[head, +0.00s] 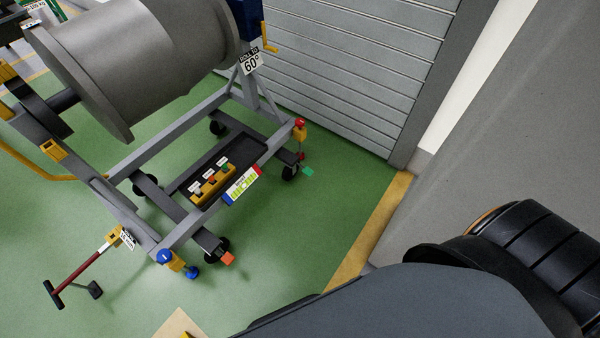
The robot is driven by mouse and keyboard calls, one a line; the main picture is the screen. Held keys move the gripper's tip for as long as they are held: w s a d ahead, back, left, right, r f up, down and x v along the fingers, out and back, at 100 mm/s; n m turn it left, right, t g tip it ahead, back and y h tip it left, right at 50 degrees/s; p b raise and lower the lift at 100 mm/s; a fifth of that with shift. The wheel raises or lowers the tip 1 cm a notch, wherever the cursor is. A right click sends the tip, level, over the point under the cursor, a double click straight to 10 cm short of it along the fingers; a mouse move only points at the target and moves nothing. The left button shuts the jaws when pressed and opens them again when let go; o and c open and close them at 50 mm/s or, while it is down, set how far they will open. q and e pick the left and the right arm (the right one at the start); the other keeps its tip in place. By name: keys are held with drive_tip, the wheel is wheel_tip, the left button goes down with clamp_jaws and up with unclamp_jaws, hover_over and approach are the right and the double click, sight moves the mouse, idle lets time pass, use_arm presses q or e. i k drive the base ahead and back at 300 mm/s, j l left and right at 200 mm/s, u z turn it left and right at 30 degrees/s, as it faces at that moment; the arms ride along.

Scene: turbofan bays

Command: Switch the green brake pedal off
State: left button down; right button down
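The green brake pedal (308,171) is a small flat green tab beside the black caster (290,172) at the right corner of the grey wheeled engine stand (205,215). It sticks out to the right, low over the green floor. Whether it is pressed down or raised is too small to tell. An orange pedal (227,258) sits by the caster at the stand's near corner. Neither of my grippers shows in the head view. A large dark arm part, likely mine, fills the lower right.
The stand carries a large grey cylinder (150,60). A red-topped post (299,130) rises above the green pedal. A red-handled tow bar (85,268) juts out at lower left. A grey shutter (340,70) stands behind. Green floor between stand and yellow line (370,230) is clear.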

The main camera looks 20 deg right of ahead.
sight(306, 170)
drive_tip(key=l+u, duration=0.25)
drive_tip(key=u, duration=0.2)
drive_tip(key=i+l+u, duration=0.1)
drive_tip(key=l+u, duration=0.15)
drive_tip(key=u, duration=0.2)
drive_tip(key=l+u, duration=0.25)
drive_tip(key=u, duration=0.25)
